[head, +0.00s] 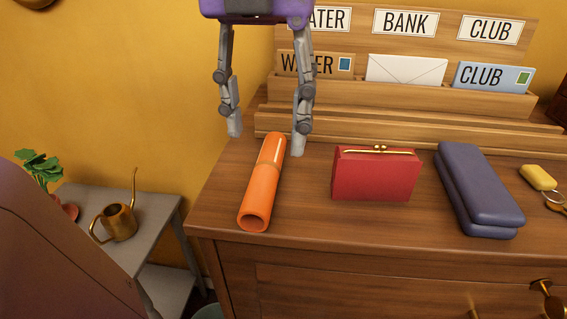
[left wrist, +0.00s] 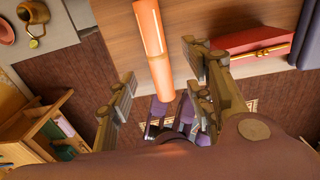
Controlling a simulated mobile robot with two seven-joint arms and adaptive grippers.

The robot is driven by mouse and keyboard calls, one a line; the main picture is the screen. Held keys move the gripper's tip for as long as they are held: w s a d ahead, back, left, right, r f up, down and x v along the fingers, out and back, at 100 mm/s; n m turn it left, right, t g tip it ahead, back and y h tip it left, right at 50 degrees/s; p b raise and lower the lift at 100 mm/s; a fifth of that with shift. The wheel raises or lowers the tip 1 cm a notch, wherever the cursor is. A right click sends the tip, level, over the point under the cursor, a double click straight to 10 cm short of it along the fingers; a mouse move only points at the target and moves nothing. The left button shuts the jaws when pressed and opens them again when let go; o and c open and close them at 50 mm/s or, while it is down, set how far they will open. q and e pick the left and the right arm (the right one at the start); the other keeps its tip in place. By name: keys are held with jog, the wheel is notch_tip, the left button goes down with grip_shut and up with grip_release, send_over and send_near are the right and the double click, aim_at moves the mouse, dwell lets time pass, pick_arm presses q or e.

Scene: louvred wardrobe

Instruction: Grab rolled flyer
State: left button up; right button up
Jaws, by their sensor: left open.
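The rolled flyer (head: 262,185) is an orange tube lying on the wooden dresser top, its open end toward the front edge. It also shows in the left wrist view (left wrist: 152,45), reaching down between the fingers. My left gripper (head: 266,137) is open and points down at the flyer's far end, one fingertip on each side of it in the picture. It also shows in the left wrist view (left wrist: 158,73). The flyer appears free of both fingers; the exact height of the fingertips above the dresser is hard to tell. My right gripper is not in view.
A red purse (head: 375,178) stands right of the flyer, then a purple case (head: 478,190) and a yellow key fob (head: 538,177). A wooden letter rack (head: 340,92) stands behind. A grey side table (head: 150,212) with a brass watering can (head: 118,222) is at left.

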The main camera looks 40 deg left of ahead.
aim_at(265, 167)
pick_arm(q)
jog(key=f, duration=0.6)
jog(key=shift+s+a+f, duration=0.15)
jog(key=shift+s+f, duration=0.1)
jog(key=shift+f, duration=0.05)
jog(key=c, duration=1)
